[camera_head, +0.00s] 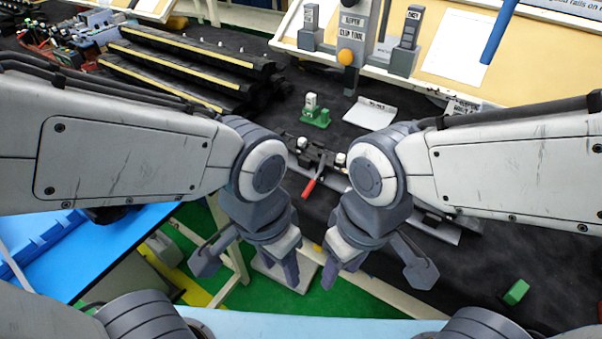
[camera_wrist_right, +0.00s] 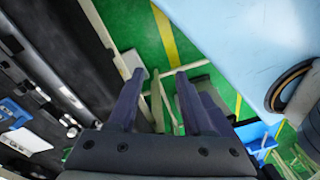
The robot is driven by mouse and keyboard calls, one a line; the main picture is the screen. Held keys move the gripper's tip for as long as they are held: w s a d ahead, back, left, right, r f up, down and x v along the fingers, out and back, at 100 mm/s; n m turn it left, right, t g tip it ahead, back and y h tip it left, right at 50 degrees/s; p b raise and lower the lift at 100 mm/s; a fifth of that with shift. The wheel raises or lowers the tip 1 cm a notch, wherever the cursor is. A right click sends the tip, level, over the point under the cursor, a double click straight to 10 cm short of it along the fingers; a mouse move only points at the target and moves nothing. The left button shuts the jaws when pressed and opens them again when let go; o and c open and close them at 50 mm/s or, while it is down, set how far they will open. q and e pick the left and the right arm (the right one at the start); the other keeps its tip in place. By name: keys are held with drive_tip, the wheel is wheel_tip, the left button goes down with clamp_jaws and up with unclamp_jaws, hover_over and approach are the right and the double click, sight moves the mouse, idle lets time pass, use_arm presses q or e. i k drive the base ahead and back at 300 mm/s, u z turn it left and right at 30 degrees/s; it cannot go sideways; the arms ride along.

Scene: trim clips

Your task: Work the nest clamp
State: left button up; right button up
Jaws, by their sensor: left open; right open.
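The nest clamp, with a red handle (camera_head: 309,187) and a dark metal body (camera_head: 322,158), sits on a dark fixture on the black-covered bench, seen in the head view between my two wrists. The handle slants down toward the lower left. My left gripper (camera_head: 291,270) is open and empty, pointing down in front of the bench's near edge. My right gripper (camera_head: 330,272) is open and empty beside it. Its two fingers show apart in the right wrist view (camera_wrist_right: 158,80), with only floor between them. Both grippers are apart from the clamp. My wrists hide parts of the fixture.
A green part with a white block (camera_head: 313,112) stands behind the clamp, with a white plate (camera_head: 370,114) to its right. A green block (camera_head: 516,292) lies at the right. Black trim strips (camera_head: 185,65) lie at the back left. A tilted board (camera_head: 461,48) stands behind.

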sight(312, 182)
drive_tip(key=i, duration=0.35)
drive_tip(key=z, duration=2.55)
drive_tip(key=k, duration=1.2)
drive_tip(key=u, duration=1.45)
drive_tip(key=i, duration=0.5)
drive_tip(key=u, duration=0.1)
